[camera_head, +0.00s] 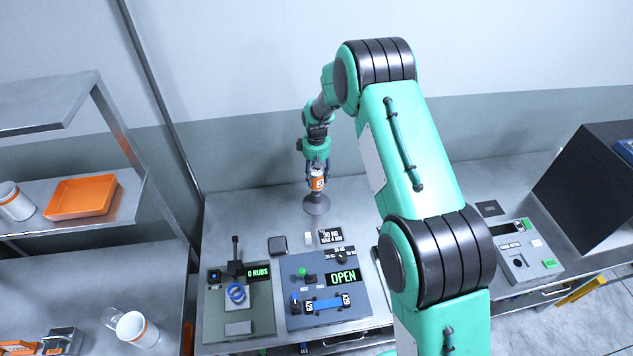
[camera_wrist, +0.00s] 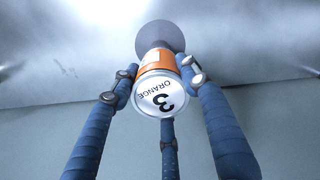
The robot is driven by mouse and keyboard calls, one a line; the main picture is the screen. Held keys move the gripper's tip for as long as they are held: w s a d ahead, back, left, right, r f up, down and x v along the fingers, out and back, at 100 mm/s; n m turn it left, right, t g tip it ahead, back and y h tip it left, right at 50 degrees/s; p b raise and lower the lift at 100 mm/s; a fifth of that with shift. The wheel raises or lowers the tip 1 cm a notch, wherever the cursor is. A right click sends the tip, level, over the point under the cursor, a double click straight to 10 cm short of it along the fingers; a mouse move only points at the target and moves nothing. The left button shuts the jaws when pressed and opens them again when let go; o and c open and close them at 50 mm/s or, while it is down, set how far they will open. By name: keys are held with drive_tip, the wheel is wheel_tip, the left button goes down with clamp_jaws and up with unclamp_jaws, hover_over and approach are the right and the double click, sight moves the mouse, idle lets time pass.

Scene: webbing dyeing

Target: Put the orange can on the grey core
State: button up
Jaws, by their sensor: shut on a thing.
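The orange can (camera_head: 317,183) is upright in my gripper (camera_head: 317,172), at the back of the bench. In the wrist view the can (camera_wrist: 157,92) shows its white lid reading "3 ORANGE", with my blue fingers (camera_wrist: 160,85) closed around its sides. The grey core (camera_head: 316,205), a dark grey piece with a wide round base, stands directly below the can. Its grey disc (camera_wrist: 160,37) shows behind the can in the wrist view. The can hides the core's top, so I cannot tell whether they touch.
In front stand a green-grey station (camera_head: 212,325) with a blue ring and a blue-grey station (camera_head: 377,300) with an "OPEN" display. Left is a shelf with an orange tray (camera_head: 82,196).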

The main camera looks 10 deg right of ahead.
sight(316, 181)
drive_tip(key=shift+f+p, duration=0.35)
drive_tip(key=shift+f, duration=1.25)
drive_tip(key=shift+f, duration=0.1)
drive_tip(key=o, duration=1.5)
drive_tip(key=shift+f, duration=0.1)
drive_tip(key=shift+c, duration=0.2)
wheel_tip(316, 181, up, 12)
drive_tip(key=shift+f+b, duration=0.25)
drive_tip(key=shift+b, duration=0.65)
drive_tip(key=shift+r, duration=0.4)
